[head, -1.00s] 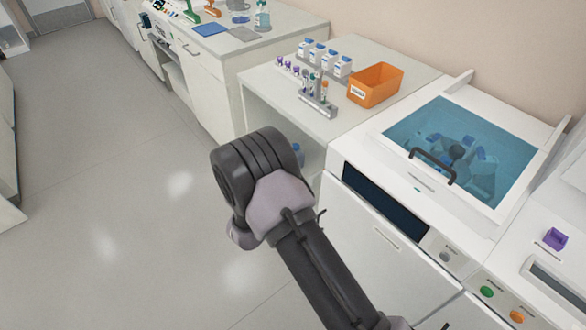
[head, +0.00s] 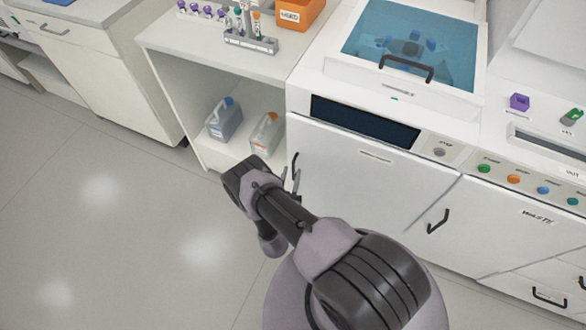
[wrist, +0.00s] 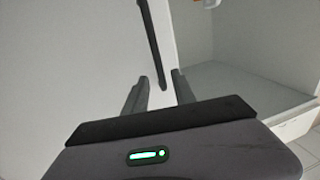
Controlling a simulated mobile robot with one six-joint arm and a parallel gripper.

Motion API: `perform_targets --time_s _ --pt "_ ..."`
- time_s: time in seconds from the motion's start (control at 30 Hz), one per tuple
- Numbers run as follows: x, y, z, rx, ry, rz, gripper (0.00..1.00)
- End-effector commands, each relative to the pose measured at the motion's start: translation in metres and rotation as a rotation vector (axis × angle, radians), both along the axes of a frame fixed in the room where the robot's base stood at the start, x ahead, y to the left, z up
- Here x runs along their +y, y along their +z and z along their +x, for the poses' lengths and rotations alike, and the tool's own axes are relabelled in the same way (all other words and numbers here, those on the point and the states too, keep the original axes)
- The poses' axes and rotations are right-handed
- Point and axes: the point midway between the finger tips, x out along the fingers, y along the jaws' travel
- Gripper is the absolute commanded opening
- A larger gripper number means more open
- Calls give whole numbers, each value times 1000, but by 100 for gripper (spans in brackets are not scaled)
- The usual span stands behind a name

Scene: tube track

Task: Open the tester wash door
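A white cabinet door (head: 345,185) is under the blue-windowed machine in the head view, and it looks closed. Its small label cannot be read. A dark vertical handle (head: 295,165) is at its left edge. My gripper (head: 292,182) is at the lower end of this handle. In the wrist view my gripper (wrist: 160,88) is open, and the lower end of the dark handle (wrist: 152,45) shows between and just beyond the two fingertips. I cannot tell whether they touch it. A second closed door (head: 480,225) to the right, seemingly marked "WASTE", has its own dark handle (head: 437,221).
An open shelf bay (head: 200,75) left of the door holds a blue-capped jug (head: 225,120) and an orange-capped jug (head: 266,134). The machine's glass lid (head: 375,40) is above. Coloured buttons (head: 513,179) line the right unit. Floor (head: 110,200) at left is clear.

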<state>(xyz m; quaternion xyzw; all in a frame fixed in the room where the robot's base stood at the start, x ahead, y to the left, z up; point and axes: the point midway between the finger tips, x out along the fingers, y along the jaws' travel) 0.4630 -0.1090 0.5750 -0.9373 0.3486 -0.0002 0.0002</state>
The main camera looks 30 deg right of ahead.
Motion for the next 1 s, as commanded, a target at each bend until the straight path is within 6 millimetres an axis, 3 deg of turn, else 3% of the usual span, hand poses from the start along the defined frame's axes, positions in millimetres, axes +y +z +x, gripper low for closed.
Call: perform_targets --time_s 0.2,0.53,0.57,0.7,0.73,1.0 --pt "-23 -2 26 -1 -2 1 32" --pt "-27 0 30 1 0 1 32" --pt "-27 0 30 1 0 1 30" --pt "-27 0 30 1 0 1 2" --pt "-27 0 30 1 0 1 0" --pt "-27 0 30 1 0 1 0"
